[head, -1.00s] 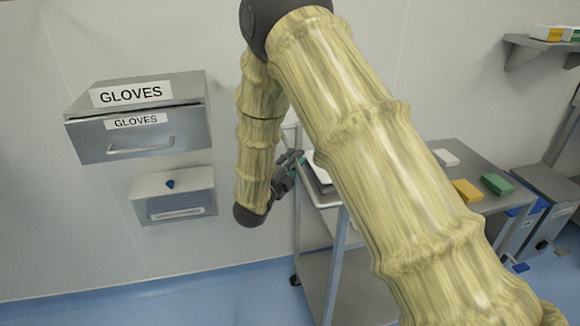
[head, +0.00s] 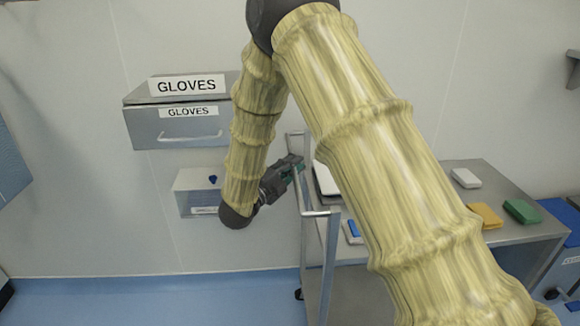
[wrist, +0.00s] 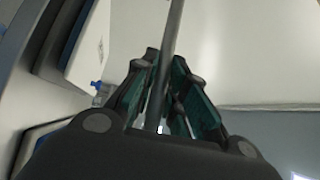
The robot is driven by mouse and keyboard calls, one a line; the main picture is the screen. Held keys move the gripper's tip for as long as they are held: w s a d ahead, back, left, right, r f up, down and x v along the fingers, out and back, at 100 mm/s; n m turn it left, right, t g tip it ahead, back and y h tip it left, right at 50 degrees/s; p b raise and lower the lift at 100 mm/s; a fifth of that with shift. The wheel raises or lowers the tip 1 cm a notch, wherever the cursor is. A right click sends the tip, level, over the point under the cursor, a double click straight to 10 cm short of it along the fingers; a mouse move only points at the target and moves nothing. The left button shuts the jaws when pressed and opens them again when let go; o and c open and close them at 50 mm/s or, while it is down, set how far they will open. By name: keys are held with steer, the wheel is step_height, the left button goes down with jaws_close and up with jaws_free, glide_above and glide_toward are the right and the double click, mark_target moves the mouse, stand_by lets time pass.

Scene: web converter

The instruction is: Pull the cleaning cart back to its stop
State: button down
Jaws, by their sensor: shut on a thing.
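The cleaning cart (head: 328,255) is a grey metal frame with upright posts, partly hidden behind my arm in the head view. Its handle bar (head: 299,192) runs along the left end. My gripper (head: 293,164) is at this bar, near its far end. In the wrist view, the bar (wrist: 173,45) passes between the green-padded fingers of my gripper (wrist: 165,90), which is shut on it. A white object (head: 325,180) lies on the cart top just right of the bar.
A steel glove dispenser (head: 175,128) and a smaller wall box (head: 190,190) hang on the left wall. A grey surface (head: 485,180) at right carries white, yellow and green (head: 521,211) blocks. Blue floor (head: 150,295) lies clear at front left.

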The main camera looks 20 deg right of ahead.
steer(key=shift+a, duration=0.15)
steer(key=c, duration=1.5)
jaws_free()
steer(key=shift+w+a, duration=0.1)
steer(key=shift+a, duration=0.05)
steer(key=shift+o, duration=0.2)
steer(key=v, duration=1.1)
steer(key=shift+s+a, duration=0.25)
steer(key=shift+a, duration=0.05)
steer(key=shift+f, duration=0.1)
